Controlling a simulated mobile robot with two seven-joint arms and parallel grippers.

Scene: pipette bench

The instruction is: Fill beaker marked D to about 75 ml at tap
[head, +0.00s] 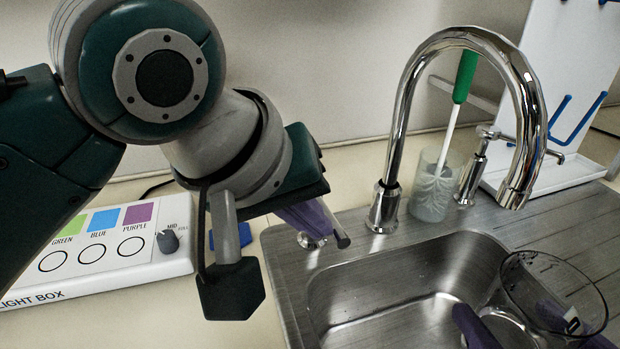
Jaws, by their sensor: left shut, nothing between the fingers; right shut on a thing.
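A clear glass beaker (592,292) with a dark-edged white mark is over the sink at the lower right; the mark is partly cut off by the view and hard to read. My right gripper (520,322) is shut on it, with purple fingers at its sides. The chrome tap (530,110) arches over the sink, its spout end above and behind the beaker. No stream shows below the spout. I cannot make out a water level in the beaker. My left gripper (318,222) is shut and empty beside a chrome tap fitting (309,241), mostly hiding it; contact is unclear.
The steel sink (400,290) has a ribbed drainboard (590,225) at right. A cloudy cup (433,190) with a green-handled brush stands behind the tap, near another tap handle (474,170). A white drying rack (560,80) and a light box (100,250) stand either side.

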